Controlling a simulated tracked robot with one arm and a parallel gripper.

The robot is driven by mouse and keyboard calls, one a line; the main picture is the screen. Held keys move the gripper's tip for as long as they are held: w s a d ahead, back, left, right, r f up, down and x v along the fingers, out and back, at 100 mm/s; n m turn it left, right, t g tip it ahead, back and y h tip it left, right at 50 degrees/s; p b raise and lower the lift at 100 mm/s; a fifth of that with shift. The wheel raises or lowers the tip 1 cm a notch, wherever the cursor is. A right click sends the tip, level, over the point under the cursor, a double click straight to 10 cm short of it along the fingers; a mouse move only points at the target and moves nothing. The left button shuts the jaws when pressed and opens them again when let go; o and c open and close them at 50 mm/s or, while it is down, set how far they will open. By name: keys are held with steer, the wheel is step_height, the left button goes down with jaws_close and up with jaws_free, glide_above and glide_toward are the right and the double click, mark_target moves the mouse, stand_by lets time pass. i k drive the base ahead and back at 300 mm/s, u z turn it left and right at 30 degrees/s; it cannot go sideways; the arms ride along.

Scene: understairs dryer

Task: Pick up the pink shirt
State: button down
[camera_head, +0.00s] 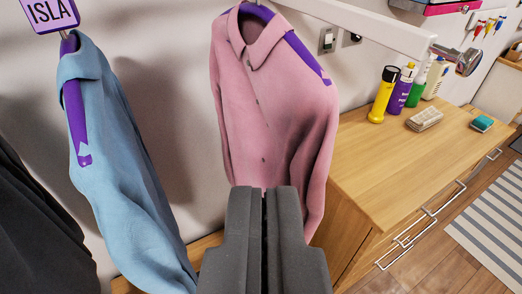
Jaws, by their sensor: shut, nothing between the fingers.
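The pink shirt (272,110) hangs on a purple hanger (258,14) against the pale wall, in the upper middle of the view. It has a collar and a buttoned front. My gripper (264,190) is shut and empty, pointing up the view at the lower part of the shirt. Its dark fingers hide part of the shirt's lower front. I cannot tell whether the fingertips touch the cloth.
A blue shirt (120,170) hangs at left below a purple tag reading ISLA (50,12). A dark garment (35,225) hangs at far left. A white rail (370,28) runs above. A wooden cabinet (385,180) with bottles (383,95) stands right of the shirt. Open floor (440,268) lies lower right.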

mark_target(277, 109)
steer(key=z, duration=0.7)
steer(key=k, duration=0.85)
steer(key=z, duration=0.75)
steer(key=k, duration=0.45)
steer(key=z, duration=0.15)
steer(key=i, duration=1.2)
steer(key=u, duration=0.8)
steer(key=i, duration=0.6)
steer(key=u, duration=0.15)
